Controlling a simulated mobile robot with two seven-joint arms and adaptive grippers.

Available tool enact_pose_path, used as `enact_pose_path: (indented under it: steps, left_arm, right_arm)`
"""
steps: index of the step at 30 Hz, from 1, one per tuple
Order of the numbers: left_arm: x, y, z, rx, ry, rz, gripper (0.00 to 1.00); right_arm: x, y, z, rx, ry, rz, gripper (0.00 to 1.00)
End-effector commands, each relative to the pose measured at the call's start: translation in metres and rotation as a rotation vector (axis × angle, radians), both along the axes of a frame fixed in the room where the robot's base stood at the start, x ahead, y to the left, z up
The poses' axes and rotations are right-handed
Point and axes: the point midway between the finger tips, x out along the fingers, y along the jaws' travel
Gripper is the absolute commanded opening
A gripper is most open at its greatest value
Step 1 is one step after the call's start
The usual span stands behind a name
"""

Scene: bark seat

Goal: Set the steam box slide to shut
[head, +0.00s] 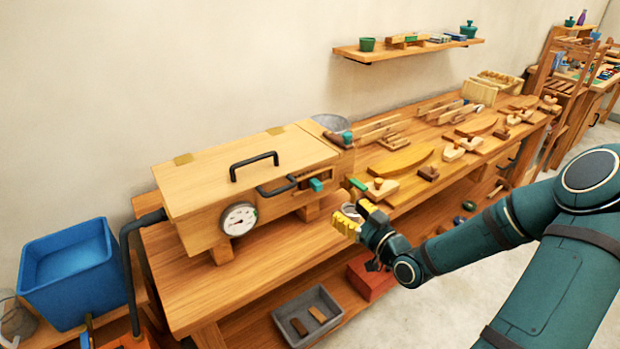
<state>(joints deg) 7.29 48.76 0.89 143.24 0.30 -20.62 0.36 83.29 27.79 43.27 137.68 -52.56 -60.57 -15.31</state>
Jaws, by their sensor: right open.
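The steam box (205,190) is a long pale wooden box with a lid, standing on the left part of the workbench. A black handle is on its lid and another on its front. A round dial gauge (239,218) is on its front at the left. The slide (316,184) shows as a small teal block in a dark slot near the front's right end; I cannot tell its setting from here. My right gripper (353,215), with yellow fingertips, is open, to the right of and below the slide, apart from it. My left gripper is not in view.
A grey tray (308,316) with small blocks and a red box (371,278) sit on the lower shelf. A blue tub (70,272) stands at the left, with a black hose beside it. Wooden parts and tools crowd the bench to the right. A wall shelf (408,48) hangs above.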

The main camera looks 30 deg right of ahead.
Motion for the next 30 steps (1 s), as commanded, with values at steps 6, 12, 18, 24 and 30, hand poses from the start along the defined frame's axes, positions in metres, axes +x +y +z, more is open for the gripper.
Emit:
enact_pose_path:
  steps: [6, 12, 18, 24, 30]
  left_arm:
    - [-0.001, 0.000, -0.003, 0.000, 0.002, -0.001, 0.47]
    - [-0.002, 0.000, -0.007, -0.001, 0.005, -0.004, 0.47]
    - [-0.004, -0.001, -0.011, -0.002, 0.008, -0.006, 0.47]
    - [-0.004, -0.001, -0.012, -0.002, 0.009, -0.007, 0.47]
    - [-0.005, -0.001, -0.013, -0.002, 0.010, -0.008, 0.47]
  right_arm:
    - [0.018, 0.001, 0.001, -0.003, -0.008, 0.001, 0.53]
    - [0.056, 0.004, 0.001, -0.001, -0.008, 0.002, 0.53]
    - [0.094, 0.007, 0.001, 0.000, -0.008, 0.000, 0.53]
    - [0.123, 0.009, 0.001, -0.001, -0.006, -0.001, 0.53]
    - [0.136, 0.010, 0.001, -0.002, -0.003, -0.002, 0.53]
